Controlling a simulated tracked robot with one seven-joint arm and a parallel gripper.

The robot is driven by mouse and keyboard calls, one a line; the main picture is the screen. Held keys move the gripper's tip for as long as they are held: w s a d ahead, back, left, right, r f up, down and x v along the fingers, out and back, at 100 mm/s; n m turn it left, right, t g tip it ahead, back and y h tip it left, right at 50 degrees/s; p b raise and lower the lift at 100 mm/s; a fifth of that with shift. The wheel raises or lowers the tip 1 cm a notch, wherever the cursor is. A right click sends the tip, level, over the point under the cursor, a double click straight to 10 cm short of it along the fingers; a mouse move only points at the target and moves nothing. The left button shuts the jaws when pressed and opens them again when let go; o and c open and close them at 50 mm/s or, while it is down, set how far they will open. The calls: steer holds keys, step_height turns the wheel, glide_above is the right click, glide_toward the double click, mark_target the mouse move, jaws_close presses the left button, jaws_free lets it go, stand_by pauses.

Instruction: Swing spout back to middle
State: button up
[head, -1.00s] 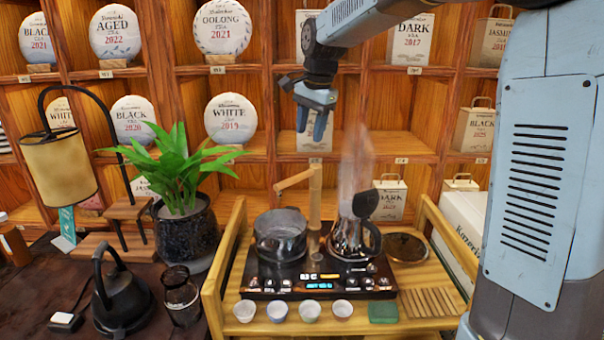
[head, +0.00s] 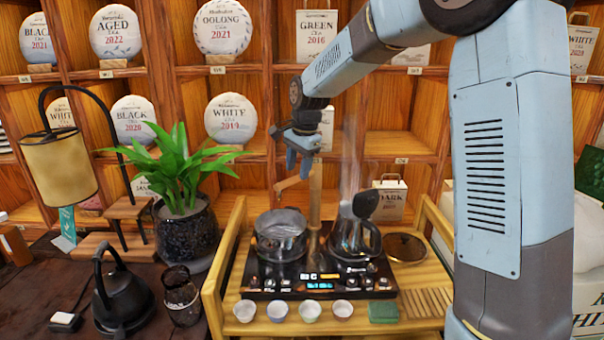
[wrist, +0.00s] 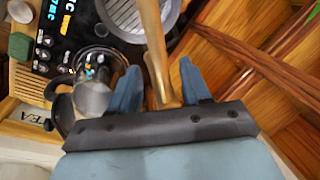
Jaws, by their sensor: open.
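The bamboo spout (head: 292,183) slants to the left from the top of its upright bamboo post (head: 315,195), toward the glass pot (head: 281,235). The post stands between the glass pot and the steaming glass kettle (head: 350,230) on the black tea stove (head: 320,277). My gripper (head: 298,162) is open, pointing down, just above the spout in the head view. In the wrist view the bamboo (wrist: 157,60) shows between my two fingers (wrist: 160,86), with gaps on both sides. I cannot tell how far below the fingertips it is.
The stove sits on a wooden tray table (head: 238,328) with several small cups (head: 311,311) along its front. A round lid (head: 405,247) lies right of the kettle. A potted plant (head: 188,230) stands at the left. Shelves with tea cakes (head: 231,118) are behind.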

steer(key=shift+w+a+f, duration=0.15)
steer(key=shift+f, duration=1)
jaws_close()
